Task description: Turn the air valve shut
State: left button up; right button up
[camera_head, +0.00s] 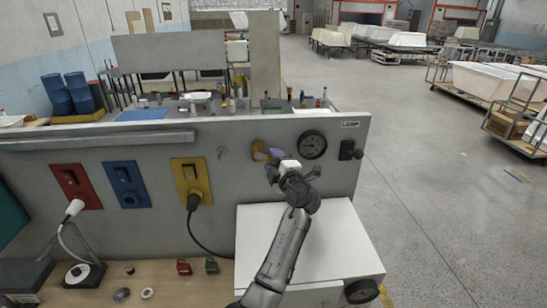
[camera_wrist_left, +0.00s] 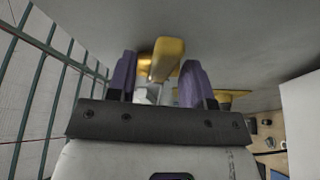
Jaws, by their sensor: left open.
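The air valve has a yellow handle (camera_head: 258,150) on the grey panel, just left of a round black gauge (camera_head: 312,145). My left gripper (camera_head: 273,162) is at the panel beside the handle and partly covers the valve. In the left wrist view, the yellow handle (camera_wrist_left: 167,58) shows between the two purple fingers of my left gripper (camera_wrist_left: 157,80). The fingers are apart, with room on both sides of the handle. I cannot tell whether either finger touches it. My right gripper is not in view.
A black knob (camera_head: 350,150) sits right of the gauge. Red, blue and yellow socket plates (camera_head: 190,182) line the panel's left side, with a black cable hanging. A white box (camera_head: 340,235) stands below the valve. Small parts lie on the wooden bench (camera_head: 190,288).

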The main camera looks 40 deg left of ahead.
pick_arm(q)
jog(key=shift+a, duration=0.25)
grip_shut()
dwell(0.4)
